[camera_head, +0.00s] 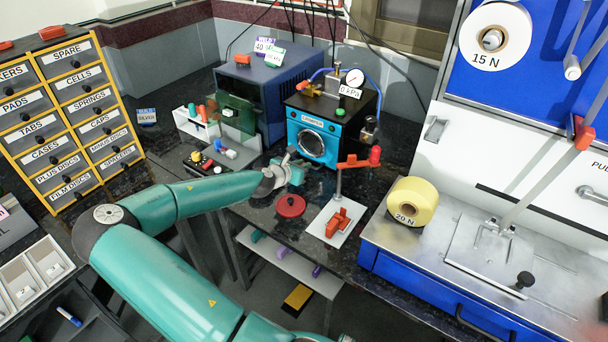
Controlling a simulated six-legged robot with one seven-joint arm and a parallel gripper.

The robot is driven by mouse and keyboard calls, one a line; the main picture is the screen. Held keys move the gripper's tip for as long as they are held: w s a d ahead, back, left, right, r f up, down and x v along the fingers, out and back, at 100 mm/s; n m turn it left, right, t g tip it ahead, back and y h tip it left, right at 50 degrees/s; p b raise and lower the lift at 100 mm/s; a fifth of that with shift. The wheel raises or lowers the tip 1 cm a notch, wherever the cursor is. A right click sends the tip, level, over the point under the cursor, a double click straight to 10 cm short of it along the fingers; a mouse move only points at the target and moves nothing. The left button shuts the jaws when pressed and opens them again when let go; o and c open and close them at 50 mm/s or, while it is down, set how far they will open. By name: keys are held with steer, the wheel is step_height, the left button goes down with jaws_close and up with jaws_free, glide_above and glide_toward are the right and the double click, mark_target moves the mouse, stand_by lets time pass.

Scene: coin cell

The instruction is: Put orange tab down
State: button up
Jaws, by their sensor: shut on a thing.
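My gripper (291,168) is at the end of my teal arm, in front of the blue-faced crimper (312,140) and above the dark bench. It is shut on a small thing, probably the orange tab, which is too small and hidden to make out. An orange-red piece (338,223) sits on a white plate (322,239) on the bench, to the right and nearer. A red disc (290,206) lies on the bench just below my gripper in the picture.
A post with a red lever (360,161) rises behind the white plate. A yellow roll (412,203) stands on the metal-topped blue machine (400,266) at right. Small parts and a white rack (196,123) stand left of the crimper. A labelled drawer cabinet (70,120) is far left.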

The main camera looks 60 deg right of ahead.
steer(key=shift+d+f, duration=0.7)
steer(key=shift+f, duration=0.05)
steer(key=shift+d+f, duration=0.15)
steer(key=shift+f, duration=0.85)
steer(key=shift+d+f, duration=0.15)
steer(key=shift+f, duration=0.85)
steer(key=shift+f, duration=0.1)
steer(key=o, duration=0.8)
steer(key=v, duration=1.2)
